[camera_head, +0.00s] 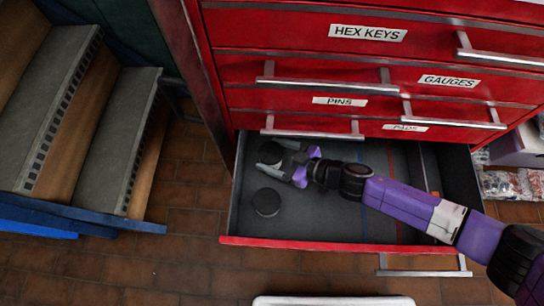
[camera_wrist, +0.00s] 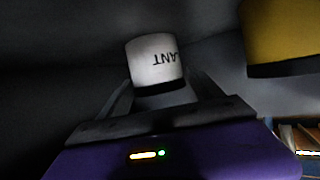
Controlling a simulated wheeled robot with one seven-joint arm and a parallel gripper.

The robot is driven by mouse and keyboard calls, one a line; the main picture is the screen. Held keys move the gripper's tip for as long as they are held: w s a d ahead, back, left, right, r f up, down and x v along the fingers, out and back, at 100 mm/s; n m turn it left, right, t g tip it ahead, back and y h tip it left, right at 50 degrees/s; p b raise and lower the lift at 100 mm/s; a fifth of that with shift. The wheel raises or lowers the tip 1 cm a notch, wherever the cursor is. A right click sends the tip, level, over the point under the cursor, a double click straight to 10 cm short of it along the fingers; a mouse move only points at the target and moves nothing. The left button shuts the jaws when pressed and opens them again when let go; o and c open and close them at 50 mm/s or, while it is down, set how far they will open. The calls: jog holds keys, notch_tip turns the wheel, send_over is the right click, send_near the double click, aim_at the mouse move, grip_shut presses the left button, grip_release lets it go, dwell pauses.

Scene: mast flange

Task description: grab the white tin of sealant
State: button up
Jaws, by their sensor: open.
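The white tin of sealant (camera_wrist: 153,58) shows in the wrist view with the dark letters "ANT" upside down and a black band at its lower edge. My gripper (camera_wrist: 160,80) is open, with one finger on each side of the tin near the fingertips. I cannot tell whether either finger touches it. In the head view a dark round tin top (camera_head: 270,152), which appears to be the same tin, sits in the open drawer's far left part. My gripper (camera_head: 267,157) is around it there, its fingers pointing left.
A yellow tin (camera_wrist: 282,35) with a dark band is at right in the wrist view. Another black-topped tin (camera_head: 266,202) stands nearer the front of the open drawer (camera_head: 330,241). The red cabinet's shut drawers (camera_head: 310,75) overhang the back. The drawer's front middle is bare.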

aim_at(262, 151)
jog(key=b+x, duration=0.1)
jog(key=x, duration=0.3)
jog(key=shift+b, duration=0.3)
jog(key=shift+c, duration=0.4)
jog(key=shift+w, duration=0.1)
jog(key=c, duration=1.4)
jog(key=shift+o, duration=0.2)
